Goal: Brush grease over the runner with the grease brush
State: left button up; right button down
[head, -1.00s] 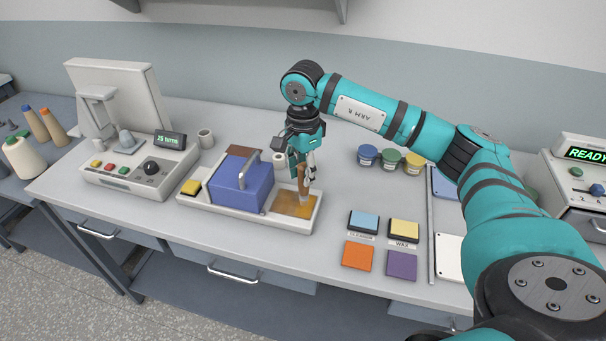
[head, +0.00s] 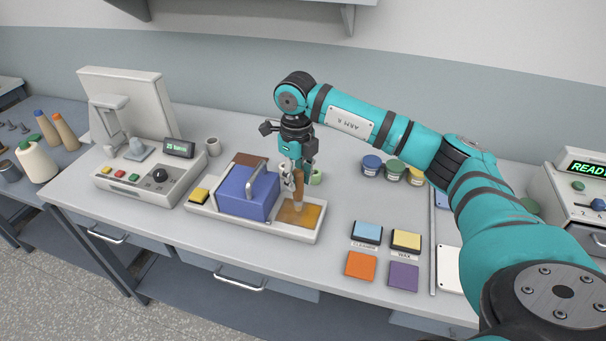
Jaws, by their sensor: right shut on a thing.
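My right gripper (head: 294,178) is shut on the wooden handle of the grease brush (head: 297,192). The brush points down, bristle end lowest, at an amber-brown patch (head: 312,216) in the right end of a long pale tray (head: 262,231). The bristle end appears at the patch's surface; I cannot tell for sure whether it touches. The patch may be the runner; no label shows. A blue block with a grey handle (head: 246,196) sits in the tray to its left. My left gripper is not in view.
A yellow pad (head: 199,195) is at the tray's left end. A grey control box (head: 140,183) stands left. Small pots (head: 371,166) stand back right; coloured pads (head: 361,265) lie front right. A green-topped item (head: 316,177) is just behind the brush.

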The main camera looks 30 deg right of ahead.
jog(key=m, duration=0.2)
jog(key=shift+w+a+r+m, duration=0.1)
jog(key=shift+w+a+m, duration=0.1)
jog(key=shift+m, duration=0.2)
jog(key=shift+w+f+m, duration=0.1)
jog(key=shift+f+m, duration=0.1)
jog(key=shift+m, duration=0.3)
jog(key=shift+f+b, duration=1)
jog(key=shift+f, duration=0.75)
jog(key=shift+f+b, duration=0.45)
jog(key=shift+f, duration=0.2)
jog(key=shift+d, duration=0.1)
jog(key=shift+w+d+r+b, duration=0.1)
jog(key=shift+w+d+b, duration=0.5)
jog(key=shift+w+d, duration=0.8)
jog(key=shift+d, duration=0.15)
